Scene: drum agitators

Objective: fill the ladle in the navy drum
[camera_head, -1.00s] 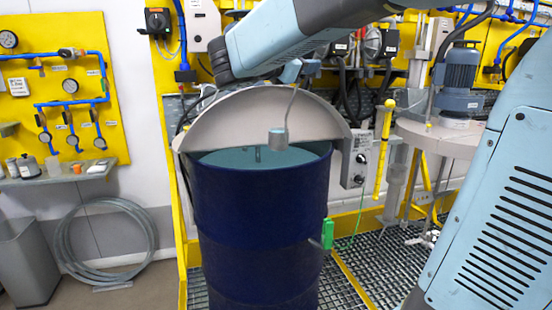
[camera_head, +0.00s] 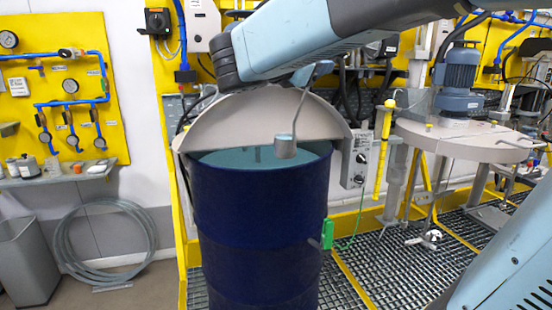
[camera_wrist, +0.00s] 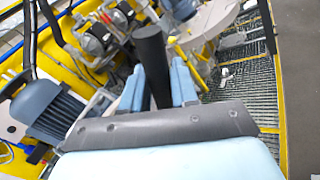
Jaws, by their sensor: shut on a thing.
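The navy drum (camera_head: 262,235) stands upright in the middle of the head view, with teal liquid (camera_head: 225,158) near its rim. The ladle (camera_head: 285,149) is a small grey cup on a thin bent rod, upright over the right part of the liquid. Teal shows inside the cup's mouth. I cannot tell whether the cup's bottom touches the liquid. My gripper (camera_wrist: 158,88) is shut on the ladle's dark handle (camera_wrist: 152,55) in the wrist view. In the head view my arm mostly hides the gripper above the drum.
A grey half-round cover (camera_head: 265,112) rises behind the drum's opening. A lid with a blue motor (camera_head: 460,75) is at right. A yellow-handled rod (camera_head: 383,145) and a control box (camera_head: 358,158) stand beside the drum.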

